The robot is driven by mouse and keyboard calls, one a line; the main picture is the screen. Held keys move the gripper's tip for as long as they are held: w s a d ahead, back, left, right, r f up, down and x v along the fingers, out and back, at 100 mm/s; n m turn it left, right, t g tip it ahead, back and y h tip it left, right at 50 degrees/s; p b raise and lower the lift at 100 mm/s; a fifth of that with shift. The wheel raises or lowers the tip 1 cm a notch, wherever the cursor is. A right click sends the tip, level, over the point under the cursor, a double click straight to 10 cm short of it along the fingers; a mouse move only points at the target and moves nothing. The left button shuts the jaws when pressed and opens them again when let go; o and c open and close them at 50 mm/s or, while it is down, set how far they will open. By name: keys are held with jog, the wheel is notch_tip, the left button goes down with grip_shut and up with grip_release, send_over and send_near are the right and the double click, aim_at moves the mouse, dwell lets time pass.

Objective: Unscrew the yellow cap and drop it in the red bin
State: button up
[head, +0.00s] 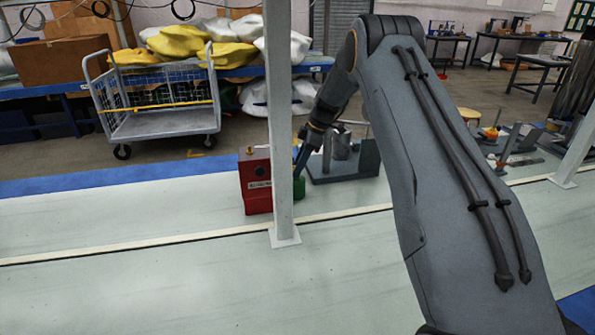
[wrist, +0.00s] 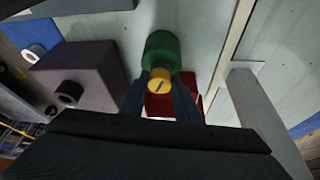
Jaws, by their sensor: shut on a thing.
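The yellow cap (wrist: 160,84) is a small round disc with a dark slot, in the middle of the wrist view. It sits against a green cylindrical body (wrist: 162,50), whose green also shows low beside the white post in the head view (head: 299,187). My gripper (wrist: 161,76) has its two dark blue fingers on either side of the cap, shut on it. In the head view my gripper (head: 301,160) reaches down to the green body, and the cap cannot be made out. A red box (head: 256,182) with a dark round knob stands just left, partly hidden by fingers in the wrist view (wrist: 190,88).
A white post (head: 281,120) stands in front of the red box's right side. A grey fixture (head: 360,165) with metal cylinders is close on the right. The pale green bench (head: 130,285) is clear in front. A wire cart (head: 160,110) stands on the floor behind.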

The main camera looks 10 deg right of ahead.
jog(key=shift+f, duration=0.1)
jog(key=n+b, duration=0.2)
jog(key=shift+w+f+g+b, duration=0.1)
jog(key=shift+f+g+b, duration=0.05)
jog(key=shift+g+b, duration=0.25)
jog(key=shift+n+g+b, duration=0.3)
jog(key=shift+n+b, duration=0.4)
jog(key=shift+c, duration=0.2)
jog(key=o, duration=1)
jog(key=shift+a, duration=0.1)
jog(key=shift+c, duration=0.2)
jog(key=shift+r, duration=0.2)
